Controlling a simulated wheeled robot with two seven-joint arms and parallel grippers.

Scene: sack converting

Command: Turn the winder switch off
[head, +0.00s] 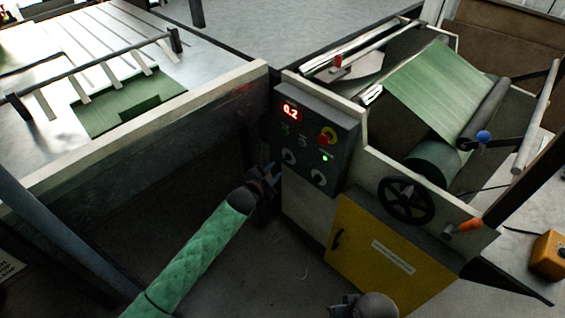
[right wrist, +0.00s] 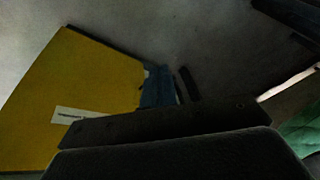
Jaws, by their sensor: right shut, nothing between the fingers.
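The dark control panel (head: 308,140) on the machine front has a red lit display (head: 291,111) reading 0.2, a red button with a yellow ring (head: 328,137), a lit green lamp (head: 325,158) and two rotary knobs, one at left (head: 289,157) and one lower right (head: 318,177). Labels are too small to read, so I cannot tell which is the winder switch. My left gripper (head: 273,178) is by the panel's lower left edge, close to the left knob; its finger gap is unclear. My right gripper (head: 345,307) is low, before the yellow door, shut and empty; it also shows in the right wrist view (right wrist: 180,135).
A yellow cabinet door (head: 385,250) is below the panel, with a black handwheel (head: 405,200) and an orange-handled crank (head: 470,225) at right. A green web (head: 440,85) runs above. A long pale-edged table (head: 140,130) stands left. An orange box (head: 549,254) is far right.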

